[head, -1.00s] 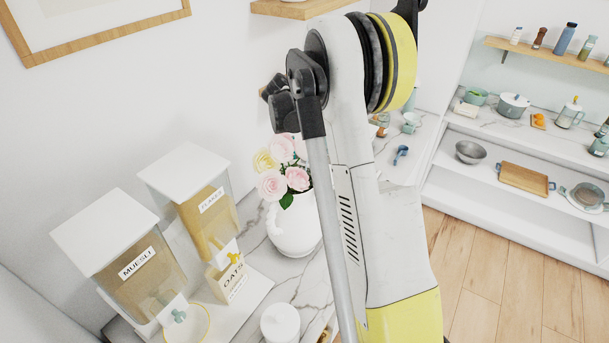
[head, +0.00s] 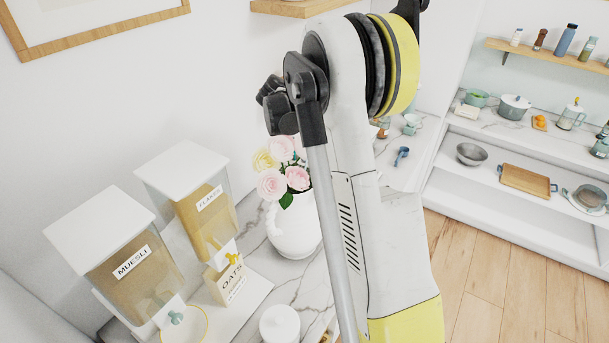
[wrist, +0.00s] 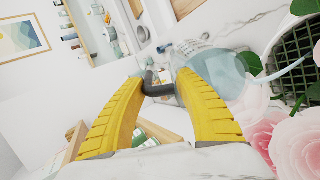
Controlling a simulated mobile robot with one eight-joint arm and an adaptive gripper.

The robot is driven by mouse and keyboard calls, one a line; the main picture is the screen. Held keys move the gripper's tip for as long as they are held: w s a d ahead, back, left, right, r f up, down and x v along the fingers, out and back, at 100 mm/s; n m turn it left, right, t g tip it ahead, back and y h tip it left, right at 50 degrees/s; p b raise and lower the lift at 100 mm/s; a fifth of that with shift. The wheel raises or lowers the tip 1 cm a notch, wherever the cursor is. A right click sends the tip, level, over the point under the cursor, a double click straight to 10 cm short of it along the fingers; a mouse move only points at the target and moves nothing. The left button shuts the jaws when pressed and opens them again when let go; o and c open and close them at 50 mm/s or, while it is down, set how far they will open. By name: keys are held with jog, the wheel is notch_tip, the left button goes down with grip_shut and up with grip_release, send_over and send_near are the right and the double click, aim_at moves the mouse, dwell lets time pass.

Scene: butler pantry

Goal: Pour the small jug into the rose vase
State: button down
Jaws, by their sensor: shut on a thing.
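The rose vase (head: 293,235) is white and stands on the marble counter in the head view, left of my arm, with pink and cream roses (head: 270,184) in it. In the wrist view, my gripper (wrist: 158,84) has yellow fingers shut on the dark handle of the small jug (wrist: 215,68). The jug is clear with a pale blue tint and looks tilted. A pale bluish streak runs from it toward a dark grille (wrist: 292,60) among the roses; I cannot tell for sure if it is liquid. My arm hides the jug in the head view.
Muesli (head: 130,275) and flakes (head: 208,215) dispensers, an oats box (head: 228,280) and a white lidded jar (head: 280,323) stand left of and in front of the vase. A far counter holds a pot (head: 514,107); a bowl (head: 471,153) sits on the shelf below.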

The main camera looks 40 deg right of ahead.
jog(key=shift+a+r+h+b, duration=0.6)
jog(key=shift+h+b, duration=0.3)
jog(key=shift+b, duration=1.2)
jog(key=shift+a+r+h+b, duration=0.5)
jog(key=shift+h+b, duration=0.4)
jog(key=shift+b, duration=1.15)
dwell(2.6)
dwell(0.4)
jog(key=shift+d+f+y+p, duration=0.1)
jog(key=shift+d+y+p, duration=0.3)
jog(key=shift+y+p, duration=0.25)
jog(key=shift+s+d+f+y+p, duration=0.1)
jog(key=shift+d+f+y+p, duration=0.55)
jog(key=shift+y, duration=0.2)
jog(key=shift+d+f+y+p, duration=0.4)
jog(key=shift+f+y+p, duration=0.15)
jog(key=shift+y, duration=0.45)
jog(key=shift+d+f+y, duration=0.3)
jog(key=shift+f+y, duration=0.25)
jog(key=shift+y, duration=0.15)
